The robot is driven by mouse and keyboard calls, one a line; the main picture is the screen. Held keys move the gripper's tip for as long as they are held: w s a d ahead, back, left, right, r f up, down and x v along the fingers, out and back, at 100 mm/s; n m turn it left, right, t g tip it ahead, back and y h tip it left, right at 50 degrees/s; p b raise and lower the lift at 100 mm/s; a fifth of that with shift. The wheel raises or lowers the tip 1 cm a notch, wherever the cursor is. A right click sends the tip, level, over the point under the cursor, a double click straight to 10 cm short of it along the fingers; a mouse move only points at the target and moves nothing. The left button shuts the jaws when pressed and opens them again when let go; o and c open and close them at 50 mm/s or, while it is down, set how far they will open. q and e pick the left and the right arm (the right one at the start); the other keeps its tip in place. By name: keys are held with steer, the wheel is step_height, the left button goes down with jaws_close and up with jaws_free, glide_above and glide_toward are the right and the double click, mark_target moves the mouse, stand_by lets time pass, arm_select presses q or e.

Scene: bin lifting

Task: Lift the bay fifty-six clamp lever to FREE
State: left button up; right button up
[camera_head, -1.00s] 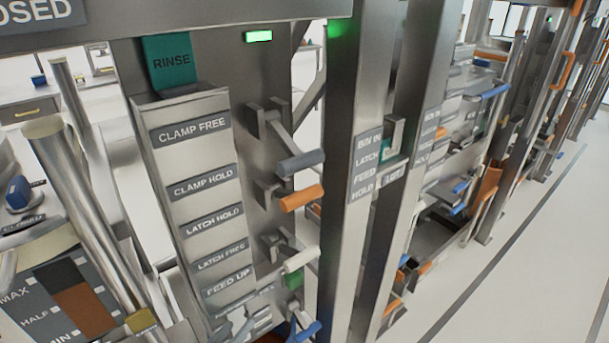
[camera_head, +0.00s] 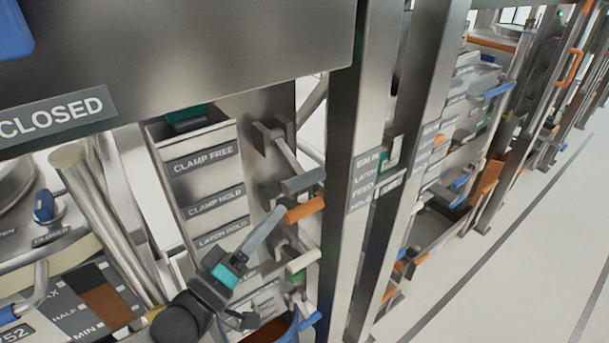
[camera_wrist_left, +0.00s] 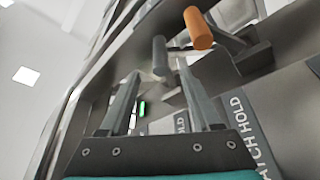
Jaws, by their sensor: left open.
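A panel with CLAMP FREE (camera_head: 203,160) and CLAMP HOLD (camera_head: 215,201) labels stands left of centre in the head view. Beside it are a grey-handled lever (camera_head: 303,181) and, just below, an orange-handled lever (camera_head: 304,210). I cannot tell which is the clamp lever, and I cannot read a bay number fifty-six. My left gripper (camera_head: 275,234) is open, below and left of both handles, apart from them. In the left wrist view, the grey handle (camera_wrist_left: 160,56) shows beyond and between the fingertips (camera_wrist_left: 158,70), with the orange handle (camera_wrist_left: 198,28) to the right. My right gripper is not seen.
A white-handled lever (camera_head: 303,261) and a blue handle (camera_head: 312,325) sit lower. A steel post (camera_head: 350,240) stands close right of the levers. A large plate with a CLOSED sign (camera_head: 52,118) overhangs at upper left. Floor (camera_head: 500,280) is clear at right.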

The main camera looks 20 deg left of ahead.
mark_target(305, 175)
arm_select(q)
steer(key=p+x, duration=0.1)
steer(key=x, duration=1)
jaws_close()
stand_by(0.4)
stand_by(0.9)
